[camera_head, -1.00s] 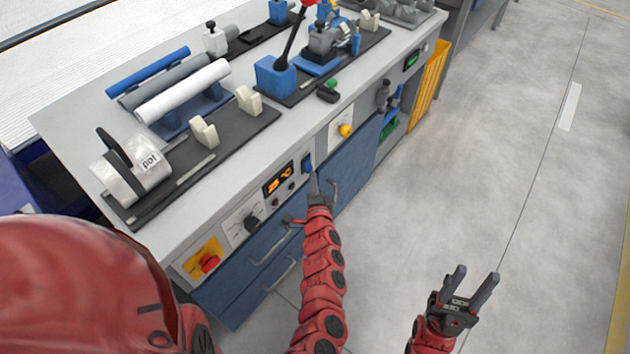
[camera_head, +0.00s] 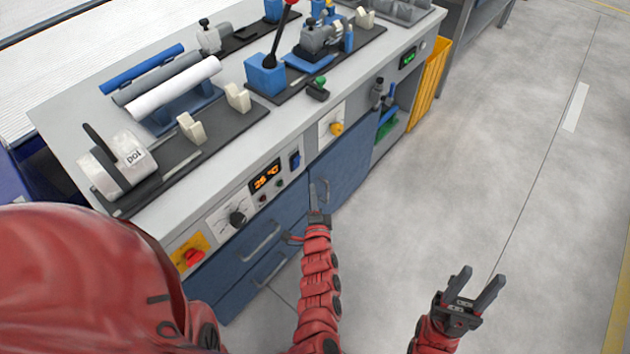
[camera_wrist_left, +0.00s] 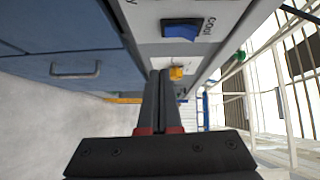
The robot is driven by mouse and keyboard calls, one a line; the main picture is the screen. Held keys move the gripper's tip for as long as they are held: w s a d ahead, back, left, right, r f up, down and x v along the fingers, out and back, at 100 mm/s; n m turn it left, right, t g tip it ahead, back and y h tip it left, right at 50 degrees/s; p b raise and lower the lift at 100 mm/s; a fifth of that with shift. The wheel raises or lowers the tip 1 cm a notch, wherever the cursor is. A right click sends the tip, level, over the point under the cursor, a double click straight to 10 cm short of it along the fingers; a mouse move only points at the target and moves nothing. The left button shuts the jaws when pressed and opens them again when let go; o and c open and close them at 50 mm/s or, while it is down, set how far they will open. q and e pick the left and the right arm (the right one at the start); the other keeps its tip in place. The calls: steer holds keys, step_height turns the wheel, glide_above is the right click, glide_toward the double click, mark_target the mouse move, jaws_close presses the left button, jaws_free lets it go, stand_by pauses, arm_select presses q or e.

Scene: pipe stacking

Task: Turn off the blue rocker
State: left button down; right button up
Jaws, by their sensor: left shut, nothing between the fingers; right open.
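The blue rocker (camera_head: 295,160) sits on the front panel of the workbench, just right of the orange temperature display. It also shows in the left wrist view (camera_wrist_left: 181,31), set in a dark frame beside partly readable lettering. My left gripper (camera_head: 319,184) is shut and empty. Its fingertips are below and right of the rocker in the head view, apart from it, in front of the blue cabinet front. In the left wrist view the closed fingers (camera_wrist_left: 161,75) lie below the rocker. My right gripper (camera_head: 482,283) is open and empty over the floor.
The panel also carries an orange display (camera_head: 265,176), a black knob (camera_head: 237,217), a red knob on yellow (camera_head: 193,258) and a yellow knob (camera_head: 336,129). Drawer handles (camera_head: 262,243) stick out below. The floor at right is clear.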

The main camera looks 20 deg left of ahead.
arm_select(q)
steer(key=f+v, duration=0.1)
steer(key=v, duration=0.6)
steer(key=shift+s+a+f, duration=0.2)
steer(key=shift+s+a, duration=0.15)
